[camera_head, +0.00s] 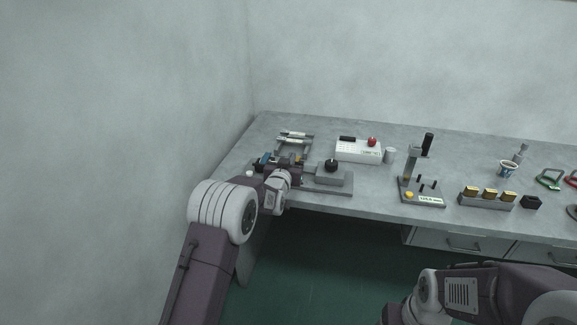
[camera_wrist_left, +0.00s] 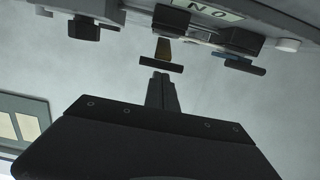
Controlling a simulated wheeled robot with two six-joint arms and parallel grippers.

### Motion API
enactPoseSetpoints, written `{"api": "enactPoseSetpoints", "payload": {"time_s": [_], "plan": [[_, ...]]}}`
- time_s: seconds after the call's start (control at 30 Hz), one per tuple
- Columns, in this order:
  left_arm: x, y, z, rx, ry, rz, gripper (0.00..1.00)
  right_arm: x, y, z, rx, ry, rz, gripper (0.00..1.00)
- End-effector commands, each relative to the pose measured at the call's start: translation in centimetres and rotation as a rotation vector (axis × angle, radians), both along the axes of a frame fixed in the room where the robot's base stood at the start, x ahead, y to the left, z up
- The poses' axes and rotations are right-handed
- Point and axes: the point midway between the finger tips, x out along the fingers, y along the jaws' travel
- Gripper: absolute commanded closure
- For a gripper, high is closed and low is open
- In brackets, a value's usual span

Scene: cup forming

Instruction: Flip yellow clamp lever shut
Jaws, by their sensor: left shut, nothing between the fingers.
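The yellow clamp lever (camera_wrist_left: 163,49) shows in the left wrist view as a short dull-yellow bar ending in a dark crosspiece, below the edge of a grey fixture. My left gripper (camera_wrist_left: 160,78) is shut and empty, its fingertips just short of that crosspiece with a small gap. In the head view, the left gripper (camera_head: 287,166) is at the clamp fixture (camera_head: 294,139) on the table's left end; the wrist hides most of the lever there. My right arm comes in at the lower right, its gripper out of frame.
A blue-handled lever (camera_wrist_left: 238,64) is beside the yellow one. A grey block with a black knob (camera_head: 331,165) stands right of the left gripper. A white box with a red button (camera_head: 372,142) is behind. A gauge stand (camera_head: 420,190) is further right on the grey table (camera_head: 230,180).

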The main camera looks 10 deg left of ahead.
Motion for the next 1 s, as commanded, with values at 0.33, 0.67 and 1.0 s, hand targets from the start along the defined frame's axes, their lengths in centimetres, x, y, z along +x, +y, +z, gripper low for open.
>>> {"api": "enactPoseSetpoints", "payload": {"time_s": [0.33, 0.67, 1.0], "plan": [[-3.5, 0.3, 2.7, 0.001, -0.003, 0.000, 1.00, 0.0, 0.0, 1.6, 0.000, 0.001, 0.000, 0.28], [-8.7, 0.5, 1.4, 0.000, -0.007, 0.000, 1.00, 0.0, 0.0, 0.9, 0.000, 0.000, 0.000, 0.28], [-9.3, 0.5, 1.4, 0.000, -0.007, 0.000, 1.00, 0.0, 0.0, 0.9, 0.000, 0.000, 0.000, 0.28]]}}
